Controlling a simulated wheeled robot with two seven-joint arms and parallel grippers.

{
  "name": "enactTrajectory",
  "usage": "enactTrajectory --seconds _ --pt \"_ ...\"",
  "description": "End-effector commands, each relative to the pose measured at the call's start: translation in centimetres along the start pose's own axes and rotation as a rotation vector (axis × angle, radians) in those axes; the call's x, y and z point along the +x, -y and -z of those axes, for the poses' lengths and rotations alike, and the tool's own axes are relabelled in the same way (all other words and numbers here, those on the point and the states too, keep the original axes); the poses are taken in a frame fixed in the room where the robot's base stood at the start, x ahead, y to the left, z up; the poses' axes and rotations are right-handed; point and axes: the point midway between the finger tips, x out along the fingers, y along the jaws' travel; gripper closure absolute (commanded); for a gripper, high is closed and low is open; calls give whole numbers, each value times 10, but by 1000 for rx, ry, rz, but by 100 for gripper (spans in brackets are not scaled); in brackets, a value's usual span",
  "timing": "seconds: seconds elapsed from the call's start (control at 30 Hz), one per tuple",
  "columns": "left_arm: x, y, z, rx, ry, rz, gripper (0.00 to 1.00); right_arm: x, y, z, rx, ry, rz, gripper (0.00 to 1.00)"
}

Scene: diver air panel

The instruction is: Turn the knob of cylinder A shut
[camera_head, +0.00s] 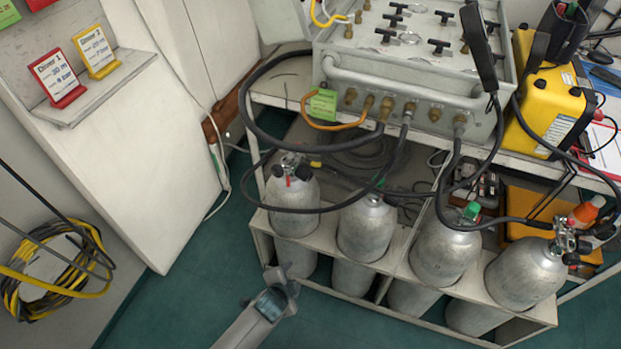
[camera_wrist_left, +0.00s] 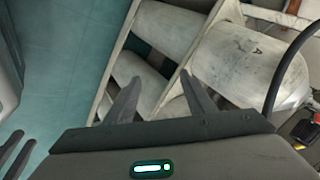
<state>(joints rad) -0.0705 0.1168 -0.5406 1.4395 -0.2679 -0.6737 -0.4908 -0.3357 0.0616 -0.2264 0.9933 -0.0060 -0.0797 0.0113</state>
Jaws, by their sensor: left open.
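Several grey cylinders stand in a white rack; I can read no letter on them. The leftmost cylinder (camera_head: 292,212) has a valve with two black knobs (camera_head: 304,171) and a red part between them. The rightmost cylinder (camera_head: 524,277) also has a valve with black knobs (camera_head: 570,258). My left gripper (camera_head: 282,273) is open and empty, low in front of the rack's left end, below the leftmost valve. In the left wrist view its open fingers (camera_wrist_left: 160,98) point at the rack; a cylinder (camera_wrist_left: 248,62) and a red and black valve part (camera_wrist_left: 305,130) show at right.
Black hoses (camera_head: 250,115) loop from the grey air panel (camera_head: 430,90) down around the cylinder tops. The white rack (camera_head: 400,262) has an edge close to my left gripper. A white cabinet (camera_head: 130,150) stands at left. The green floor (camera_head: 190,290) between is clear.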

Motion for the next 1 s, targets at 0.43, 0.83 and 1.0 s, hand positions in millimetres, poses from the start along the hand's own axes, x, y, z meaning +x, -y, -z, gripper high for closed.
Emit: enactTrajectory --seconds 0.43,0.83,1.0 --pt "-22 -223 -193 -948 95 -96 50 0 0 0 0 0 0 69" --pt "-27 -233 -203 -1004 101 -87 60 0 0 0 0 0 0 69" --pt "-27 -232 -203 -1002 101 -88 69 0 0 0 1 -1 0 69"
